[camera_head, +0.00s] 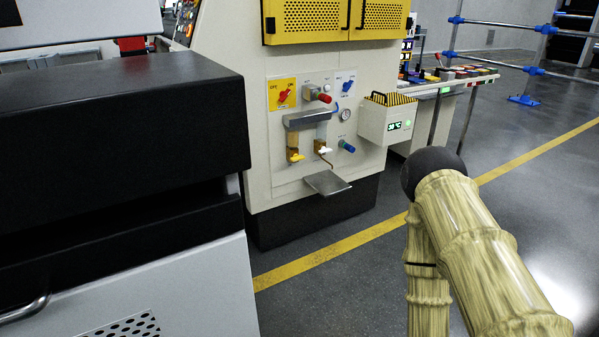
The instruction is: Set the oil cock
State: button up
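A light control panel (280,168) is set in the front of a cream machine, a little above its dark base. It carries a red lever (284,95) on a yellow OFF/ON plate and a blue lever (347,86) on a white plate. I cannot tell which of these is the oil cock; the labels are too small to read. My arm is at the right, apart from the panel. My gripper is not in view.
A red knob (325,98), a blue knob (347,147) and a small gauge (345,114) are on the panel. A metal tray (327,183) juts out below. A striped-top box (387,118) stands right of it. A black-topped cabinet (120,110) fills the left. Floor between is clear.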

aim_at(296, 157)
jog(key=z, duration=1.7)
jog(key=i, duration=1)
jog(key=u, duration=3.15)
